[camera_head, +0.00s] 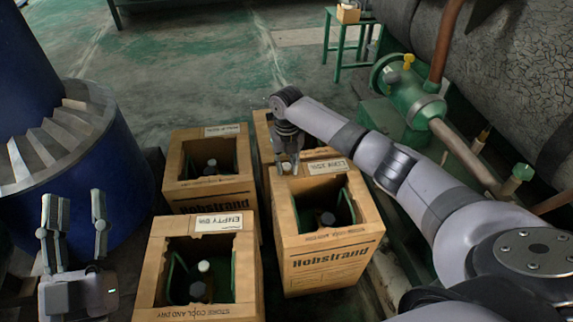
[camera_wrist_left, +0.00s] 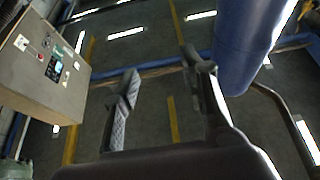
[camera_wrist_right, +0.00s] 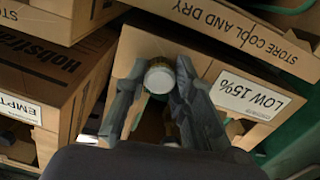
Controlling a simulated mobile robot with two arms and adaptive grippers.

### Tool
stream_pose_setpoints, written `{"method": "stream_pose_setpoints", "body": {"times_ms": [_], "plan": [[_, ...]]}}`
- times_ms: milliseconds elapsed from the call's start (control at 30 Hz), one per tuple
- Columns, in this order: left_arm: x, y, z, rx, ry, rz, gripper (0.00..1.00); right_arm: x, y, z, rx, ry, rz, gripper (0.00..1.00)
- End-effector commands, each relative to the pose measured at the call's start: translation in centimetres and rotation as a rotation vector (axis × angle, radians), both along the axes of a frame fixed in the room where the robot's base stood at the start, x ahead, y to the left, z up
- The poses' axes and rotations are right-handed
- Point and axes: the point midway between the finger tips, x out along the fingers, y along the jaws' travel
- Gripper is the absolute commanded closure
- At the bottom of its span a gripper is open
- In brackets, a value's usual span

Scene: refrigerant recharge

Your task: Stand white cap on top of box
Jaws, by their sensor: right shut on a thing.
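A small white cap (camera_head: 286,167) is between the fingertips of my right gripper (camera_head: 288,160), which is shut on it. In the right wrist view the white cap (camera_wrist_right: 160,76) shows its round pale top between the two fingers (camera_wrist_right: 153,84). It is over the top board of a wooden box (camera_head: 325,255), beside the label "LOW 15%" (camera_wrist_right: 248,95). I cannot tell whether the cap touches the board. My left gripper (camera_head: 75,215) is open and empty at the left, away from the boxes; its fingers also show in the left wrist view (camera_wrist_left: 160,82).
Other wooden boxes stand close by: one labelled "EMPTY" (camera_head: 155,272) at front left, one behind it (camera_head: 180,190), and one at back right (camera_head: 262,125). Dark bottles sit inside the openings. Green pipework (camera_head: 415,105) is at the right, a blue drum (camera_head: 100,180) at the left.

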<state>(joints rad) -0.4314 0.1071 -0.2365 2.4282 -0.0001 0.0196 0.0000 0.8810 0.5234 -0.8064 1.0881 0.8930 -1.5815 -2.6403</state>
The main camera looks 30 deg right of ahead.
Motion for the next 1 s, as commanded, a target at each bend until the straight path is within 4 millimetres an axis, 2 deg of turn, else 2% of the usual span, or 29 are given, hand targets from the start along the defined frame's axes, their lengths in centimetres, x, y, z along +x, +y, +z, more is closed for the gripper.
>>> {"method": "stream_pose_setpoints", "body": {"times_ms": [67, 100, 367, 767, 1000], "plan": [[0.0, 0.0, 0.1, -0.002, -0.006, 0.0, 0.6, 0.0, 0.0, -0.3, 0.0, 0.001, 0.0, 1.0], [0.0, 0.0, 0.1, -0.002, -0.007, 0.0, 0.6, 0.0, 0.0, -0.3, 0.0, 0.001, 0.0, 0.74], [0.0, 0.0, 0.1, -0.002, -0.006, 0.0, 0.6, 0.0, 0.0, -0.3, 0.0, 0.001, 0.0, 0.57], [0.0, 0.0, 0.1, 0.001, 0.003, 0.0, 0.6, 0.0, 0.0, 0.3, 0.0, -0.001, 0.0, 0.56], [1.1, 0.3, -3.3, 0.055, 0.203, 0.013, 0.6, 0.0, -0.1, 2.9, 0.0, -0.002, 0.0, 0.56]]}}
